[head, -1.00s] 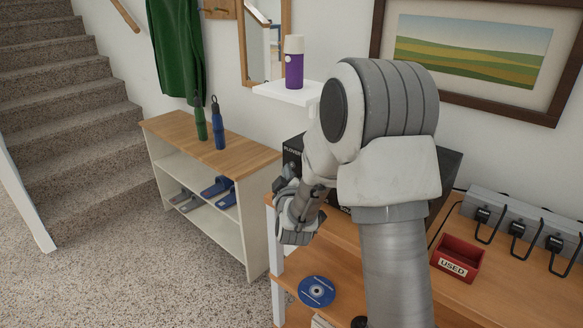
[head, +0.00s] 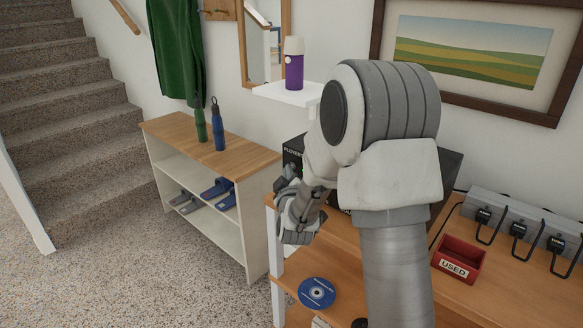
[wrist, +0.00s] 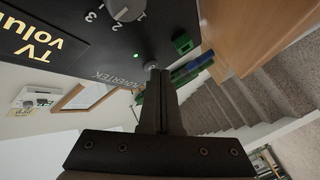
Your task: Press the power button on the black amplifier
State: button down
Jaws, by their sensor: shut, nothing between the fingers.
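The black amplifier (head: 455,167) stands on the wooden desk, largely hidden behind my arm in the head view. In the wrist view its dark front panel (wrist: 95,45) fills the upper left, with a "TV volume" label, a grey numbered knob (wrist: 128,10), a lit green light (wrist: 136,55) and a small green square part (wrist: 183,43). A small round silver button (wrist: 151,65) shows right at the tip of my gripper (wrist: 154,72). My gripper is shut and empty; whether it touches the button I cannot tell. In the head view my gripper (head: 290,225) is in front of the amplifier's left part.
On the desk (head: 490,300) stand a red "USED" box (head: 459,260) and a grey power strip with plugs (head: 515,220). A blue disc (head: 317,293) lies on the lower shelf. A low shelf unit (head: 210,215) with bottles stands left; floor is open before it.

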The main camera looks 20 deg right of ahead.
jog(key=shift+s+a, duration=0.3)
jog(key=shift+a, duration=0.15)
jog(key=s+a+b, duration=0.1)
jog(key=s+a, duration=0.2)
jog(key=a, duration=0.2)
jog(key=shift+s, duration=0.2)
jog(key=shift+a, duration=0.1)
dwell(0.3)
jog(key=shift+s+a+b, duration=0.4)
jog(key=shift+s+a, duration=0.25)
jog(key=shift+a, duration=0.25)
